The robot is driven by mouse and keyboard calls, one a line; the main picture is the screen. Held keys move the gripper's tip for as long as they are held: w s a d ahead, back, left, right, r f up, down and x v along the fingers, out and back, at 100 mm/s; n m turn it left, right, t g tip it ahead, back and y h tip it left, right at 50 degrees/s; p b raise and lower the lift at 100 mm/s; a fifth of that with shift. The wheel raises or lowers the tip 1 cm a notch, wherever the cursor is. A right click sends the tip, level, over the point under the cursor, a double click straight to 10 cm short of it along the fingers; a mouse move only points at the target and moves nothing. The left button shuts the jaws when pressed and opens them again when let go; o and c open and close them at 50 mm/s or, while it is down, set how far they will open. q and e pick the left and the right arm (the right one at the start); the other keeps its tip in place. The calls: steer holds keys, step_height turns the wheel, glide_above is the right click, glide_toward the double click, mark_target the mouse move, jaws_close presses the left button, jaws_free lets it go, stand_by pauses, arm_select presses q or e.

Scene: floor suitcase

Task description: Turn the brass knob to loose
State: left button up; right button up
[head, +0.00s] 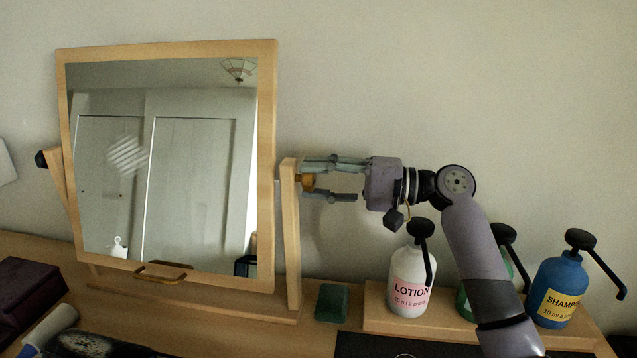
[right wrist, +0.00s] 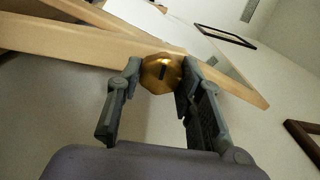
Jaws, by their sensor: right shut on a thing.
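The brass knob (head: 307,183) sits on the right post (head: 291,235) of the wooden mirror stand. My right gripper (head: 312,179) comes from the right and is shut on the knob. In the right wrist view its fingers (right wrist: 158,80) lie on both sides of the knob. The tilting mirror (head: 170,165) hangs between the posts and has a brass handle (head: 162,271) at its bottom. My left gripper is not in view.
A lotion bottle (head: 408,277), a mostly hidden green bottle (head: 468,301) and a blue shampoo bottle (head: 556,290) stand on a wooden riser (head: 375,318) below my right arm. A green block (head: 331,302) lies beside the stand. A dark box (head: 28,288) is at far left.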

stand_by(0.3)
steer(key=o, duration=1.2)
